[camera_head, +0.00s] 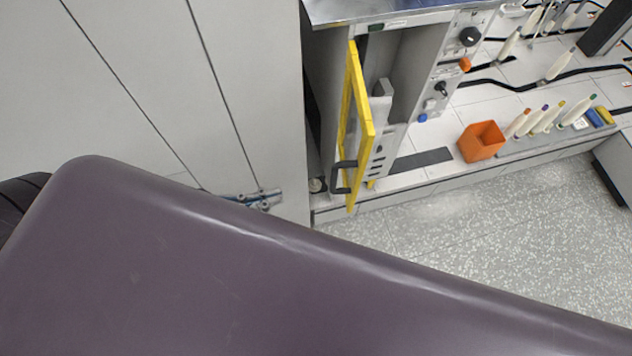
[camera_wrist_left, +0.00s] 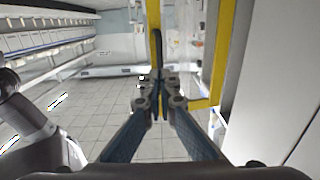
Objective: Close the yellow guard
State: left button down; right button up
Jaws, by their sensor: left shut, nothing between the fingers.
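The yellow guard (camera_head: 368,120) is a tall open frame. In the head view it stands swung out from the machine's grey housing, with a dark handle (camera_head: 341,178) near its lower end. My left gripper (camera_head: 264,200) shows small at the left of the guard, apart from it, partly hidden behind a large purple-grey part of mine. In the left wrist view my left gripper (camera_wrist_left: 158,72) is shut and empty. The guard (camera_wrist_left: 224,55) is beyond it and to its right, and the fingers cover part of it. My right gripper is not in view.
An orange bin (camera_head: 481,141) stands on the machine's white ledge, right of the guard. Several cream bobbins (camera_head: 546,116) stand beyond it. A plain grey panel (camera_head: 255,90) is left of the guard. Speckled floor (camera_head: 470,220) lies clear in front of the ledge.

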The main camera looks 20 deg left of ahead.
pick_arm(q)
jog(key=p+x, duration=0.1)
jog(key=x, duration=0.8)
jog(key=shift+w+p, duration=0.15)
jog(key=shift+p, duration=0.2)
jog(key=shift+d, duration=0.1)
jog(key=shift+d, duration=0.15)
